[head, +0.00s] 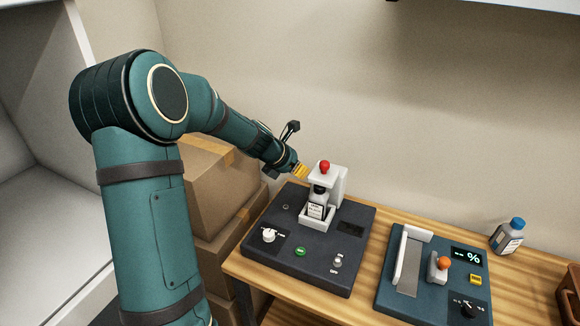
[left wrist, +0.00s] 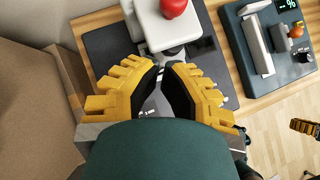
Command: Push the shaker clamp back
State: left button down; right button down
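The shaker (head: 288,230) is a dark box on the wooden table. A white clamp (head: 338,184) with a red knob (head: 324,167) stands on it, above a small dark labelled bottle (head: 316,208) in a white holder. The clamp (left wrist: 168,30) and red knob (left wrist: 173,8) also show at the top of the left wrist view. My left gripper (head: 302,170) is just left of the clamp, at about knob height. Its yellow fingertips (left wrist: 161,68) come together with nothing held; contact with the clamp is unclear. A yellow fingertip of my right gripper (left wrist: 305,128) shows at the wrist view's right edge.
A blue device (head: 412,300) with a % display, white plate and orange knob stands to the right. A blue-capped bottle (head: 508,238) is behind it. Cardboard boxes (head: 212,190) stand left of the table. A brown container (head: 570,300) is at the right edge.

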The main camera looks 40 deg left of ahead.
aim_at(318, 169)
pick_arm(q)
jog(key=w, duration=0.1)
jog(key=w+d+f, duration=0.1)
jog(key=w, duration=0.1)
jog(key=w+f, duration=0.1)
jog(key=w, duration=0.1)
jog(key=shift+w+d, duration=0.15)
